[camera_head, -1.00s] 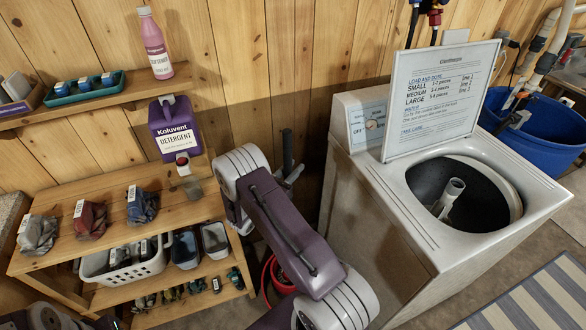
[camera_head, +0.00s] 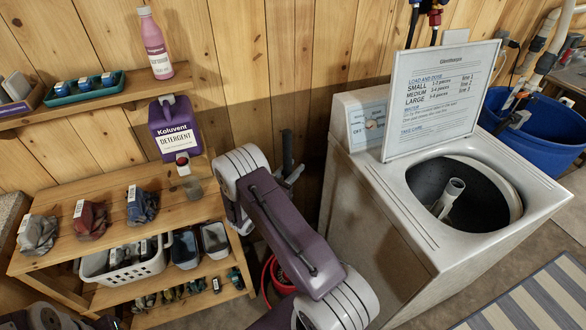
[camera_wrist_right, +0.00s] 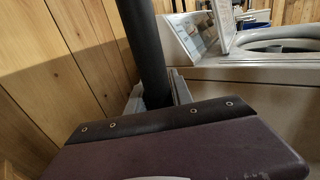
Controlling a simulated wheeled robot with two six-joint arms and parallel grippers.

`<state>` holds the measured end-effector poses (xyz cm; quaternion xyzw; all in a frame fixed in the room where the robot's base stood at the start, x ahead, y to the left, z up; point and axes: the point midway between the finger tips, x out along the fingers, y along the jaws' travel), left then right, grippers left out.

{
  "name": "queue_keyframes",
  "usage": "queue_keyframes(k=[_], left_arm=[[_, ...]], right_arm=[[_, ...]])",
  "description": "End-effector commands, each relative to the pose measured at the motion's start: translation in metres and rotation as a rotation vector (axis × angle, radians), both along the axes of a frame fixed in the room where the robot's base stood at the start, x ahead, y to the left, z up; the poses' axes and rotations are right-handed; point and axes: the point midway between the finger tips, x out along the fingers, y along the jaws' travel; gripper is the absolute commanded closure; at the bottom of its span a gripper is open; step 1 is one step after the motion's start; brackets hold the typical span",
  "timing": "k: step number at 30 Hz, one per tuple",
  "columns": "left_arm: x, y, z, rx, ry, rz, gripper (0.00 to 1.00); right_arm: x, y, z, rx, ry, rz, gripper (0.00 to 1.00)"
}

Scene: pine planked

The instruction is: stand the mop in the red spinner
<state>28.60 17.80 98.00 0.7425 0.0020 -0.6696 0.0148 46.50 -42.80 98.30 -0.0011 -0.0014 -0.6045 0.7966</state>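The mop shows as a dark upright handle (camera_head: 287,148) between the shelf unit and the washer; its head is hidden. My right gripper (camera_head: 289,178) is shut around the handle, whose top part rises above the fingers. The wrist view also shows the black handle (camera_wrist_right: 145,45) between the grey fingers (camera_wrist_right: 156,98). The red spinner (camera_head: 284,288) stands on the floor, low in the gap, and my right arm covers most of it. Whether the mop touches it is hidden.
The white washer (camera_head: 375,220) with an open top and a sign (camera_head: 440,95) stands close on the right. A wooden shelf unit (camera_head: 170,215) with detergent (camera_head: 174,130) and a laundry basket (camera_head: 125,265) is on the left. The plank wall closes the gap behind.

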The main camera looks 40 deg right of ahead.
Motion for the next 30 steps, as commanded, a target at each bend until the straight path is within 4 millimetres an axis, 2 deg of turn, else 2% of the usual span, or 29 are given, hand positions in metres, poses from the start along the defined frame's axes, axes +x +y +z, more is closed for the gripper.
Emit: queue_keyframes(k=[1, 2, 12, 14, 21, 24, 30], left_arm=[[0.000, 0.000, 0.000, 0.000, 0.000, 0.000, 0.64], [0.000, 0.000, 0.000, 0.000, 0.000, 0.000, 0.64], [0.000, 0.000, -0.001, 0.000, 0.000, 0.000, 0.64], [0.000, 0.000, -0.004, 0.000, 0.000, 0.000, 0.64], [0.000, 0.000, -0.015, 0.000, 0.000, 0.000, 0.64], [0.000, 0.000, -0.017, 0.000, 0.000, 0.000, 0.64], [0.000, 0.000, -0.018, 0.000, 0.000, 0.000, 0.64]], right_arm=[[0.000, 0.000, 0.000, 0.000, 0.000, 0.000, 0.56], [0.000, 0.000, 0.000, 0.000, 0.000, 0.000, 0.50], [-0.001, 0.003, -0.002, 0.002, 0.002, 0.002, 0.50], [-0.002, 0.011, -0.002, 0.002, 0.002, 0.003, 0.50], [-0.016, 0.062, -0.003, 0.001, 0.001, 0.006, 0.50], [-0.020, 0.078, -0.002, 0.001, -0.001, 0.004, 0.50], [-0.025, 0.088, -0.001, 0.000, 0.000, 0.000, 0.50]])
